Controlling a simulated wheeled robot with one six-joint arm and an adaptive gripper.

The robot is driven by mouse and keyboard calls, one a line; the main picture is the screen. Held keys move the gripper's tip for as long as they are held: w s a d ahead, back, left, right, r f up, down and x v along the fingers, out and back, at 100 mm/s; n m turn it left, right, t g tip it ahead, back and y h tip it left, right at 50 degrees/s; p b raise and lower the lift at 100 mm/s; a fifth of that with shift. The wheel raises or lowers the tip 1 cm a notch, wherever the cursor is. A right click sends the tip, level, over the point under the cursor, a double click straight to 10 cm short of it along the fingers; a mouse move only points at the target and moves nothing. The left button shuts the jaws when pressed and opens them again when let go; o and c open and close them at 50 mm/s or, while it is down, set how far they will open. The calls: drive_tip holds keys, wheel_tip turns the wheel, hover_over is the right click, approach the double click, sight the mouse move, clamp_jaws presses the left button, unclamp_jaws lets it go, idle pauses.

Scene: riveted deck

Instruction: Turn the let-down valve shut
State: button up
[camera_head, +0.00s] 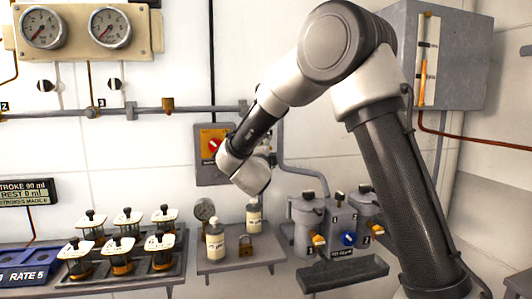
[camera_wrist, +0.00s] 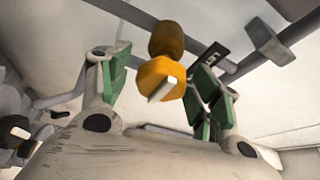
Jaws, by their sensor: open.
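In the wrist view, an orange-yellow round knob (camera_wrist: 161,79) with a pale pointer bar shows between the fingers of my gripper (camera_wrist: 164,72). A browner rounded part joins it above. The green-padded fingers stand apart on either side, and no contact shows. In the head view, my gripper is mostly hidden behind my wrist, in front of the wall. A grey valve block stands at lower right with an orange-handled valve (camera_head: 318,240), a blue knob (camera_head: 348,239) and another orange handle (camera_head: 376,230). I cannot tell which valve is the let-down valve.
A red switch on a yellow plate (camera_head: 211,146) is on the wall behind my wrist. A shelf (camera_head: 238,262) holds bottles, a gauge and a padlock. Several capped jars stand in a rack (camera_head: 165,279) at left. A pipe (camera_head: 60,114) crosses the wall.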

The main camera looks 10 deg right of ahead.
drive_tip(key=v, duration=1.2)
